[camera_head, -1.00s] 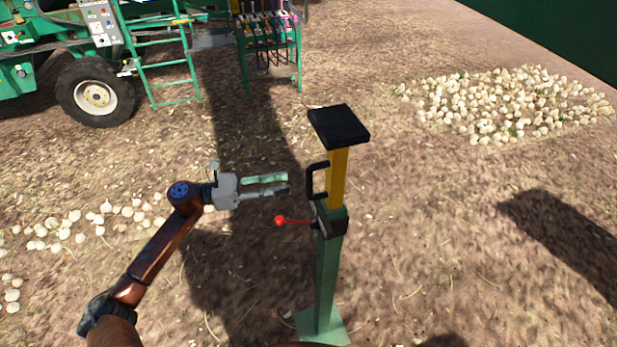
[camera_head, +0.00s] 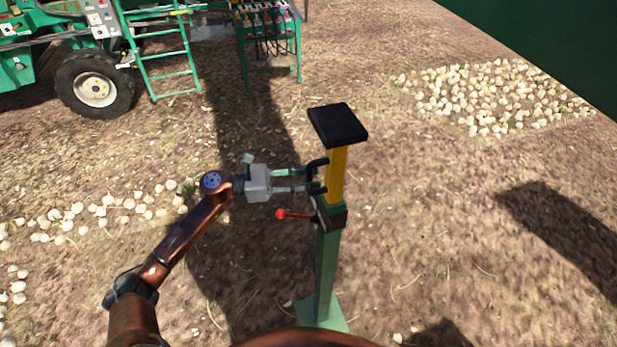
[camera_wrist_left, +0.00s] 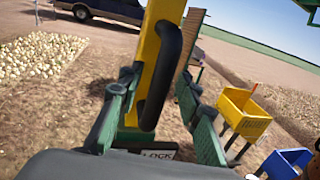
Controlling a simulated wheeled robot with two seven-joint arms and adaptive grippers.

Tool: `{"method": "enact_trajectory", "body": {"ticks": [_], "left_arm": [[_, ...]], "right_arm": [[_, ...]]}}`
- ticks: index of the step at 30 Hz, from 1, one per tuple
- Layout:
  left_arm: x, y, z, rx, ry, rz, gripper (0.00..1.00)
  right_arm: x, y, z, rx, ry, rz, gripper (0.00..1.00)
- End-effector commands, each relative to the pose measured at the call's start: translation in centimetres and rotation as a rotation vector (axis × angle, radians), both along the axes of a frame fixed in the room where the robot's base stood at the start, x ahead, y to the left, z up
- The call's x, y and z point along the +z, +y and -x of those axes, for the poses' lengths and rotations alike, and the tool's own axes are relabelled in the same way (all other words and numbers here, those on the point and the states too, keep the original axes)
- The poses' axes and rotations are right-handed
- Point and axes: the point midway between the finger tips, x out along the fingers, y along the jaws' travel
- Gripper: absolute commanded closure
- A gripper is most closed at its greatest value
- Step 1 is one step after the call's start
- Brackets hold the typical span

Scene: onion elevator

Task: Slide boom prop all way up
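The boom prop is a green post (camera_head: 326,265) with a yellow inner bar (camera_head: 337,175) rising from it, topped by a black pad (camera_head: 338,123). It stands upright. A black handle (camera_head: 315,162) sticks out on the bar's left side. A red-knobbed lever (camera_head: 283,214) points left from the dark collar at the top of the green post. My left gripper (camera_head: 306,180) is open, its fingertips at the handle. In the left wrist view the handle (camera_wrist_left: 166,75) lies between the spread fingers, with a LOCK label (camera_wrist_left: 158,155) below. My right gripper is out of view.
A green machine with a wheel (camera_head: 95,90), a ladder (camera_head: 165,60) and a lever stand (camera_head: 268,45) are at the back left. Onions (camera_head: 495,95) lie at the right. The wrist view shows a yellow crate (camera_wrist_left: 243,112) and blue crate (camera_wrist_left: 287,163).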

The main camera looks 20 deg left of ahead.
Motion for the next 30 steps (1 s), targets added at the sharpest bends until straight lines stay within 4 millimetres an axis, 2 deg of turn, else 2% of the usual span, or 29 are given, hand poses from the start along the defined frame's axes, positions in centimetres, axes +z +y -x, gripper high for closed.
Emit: {"method": "enact_trajectory", "body": {"ticks": [2,14,30], "left_arm": [[0.0,0.01,0.0,0.0,0.0,0.0,0.72],[0.03,0.05,0.0,0.001,0.0,0.001,0.99],[0.15,0.02,-0.03,0.0,0.0,0.001,1.0]], "right_arm": [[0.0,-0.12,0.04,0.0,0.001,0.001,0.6],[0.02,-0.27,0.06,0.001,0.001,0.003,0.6],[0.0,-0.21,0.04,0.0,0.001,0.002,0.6]]}}
